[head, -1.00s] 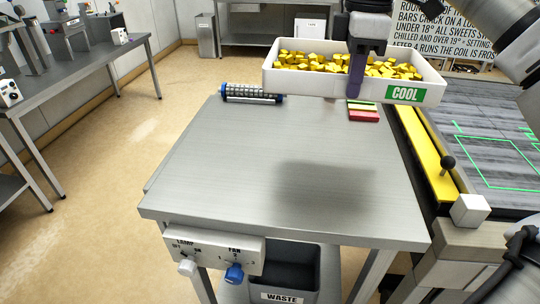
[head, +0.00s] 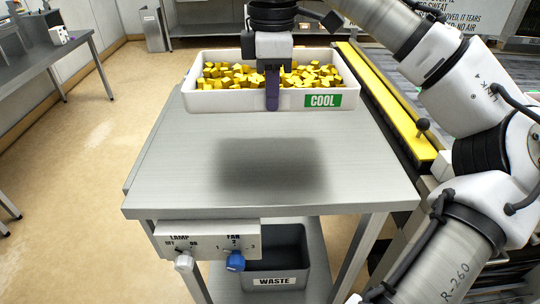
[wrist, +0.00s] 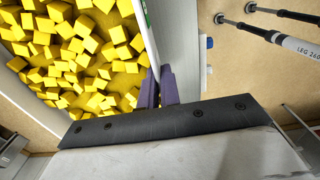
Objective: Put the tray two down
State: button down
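The white tray (head: 212,101) with a green COOL label and full of yellow cubes (head: 300,76) hangs above the steel table (head: 165,175). Its shadow lies on the table top below and nearer me, so it looks raised and about level. My gripper (head: 272,100) is shut on the tray's near wall, with one purple finger showing outside. In the wrist view both purple fingers (wrist: 158,90) pinch the tray wall (wrist: 144,35), with cubes to the left. The tray hides the far part of the table top.
A panel with LAMP and FAN knobs (head: 206,240) is on the table's front. A WASTE bin (head: 277,281) sits below. A yellow rail (head: 390,105) runs along the right, with a black knob (head: 423,124). The visible table top is clear.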

notch_tip(320, 180, down, 14)
jog(key=shift+r+b, duration=0.1)
jog(key=shift+b, duration=0.35)
jog(key=c, duration=2)
grip_release()
jog(key=o, duration=0.4)
notch_tip(320, 180, up, 12)
jog(key=shift+p, duration=0.5)
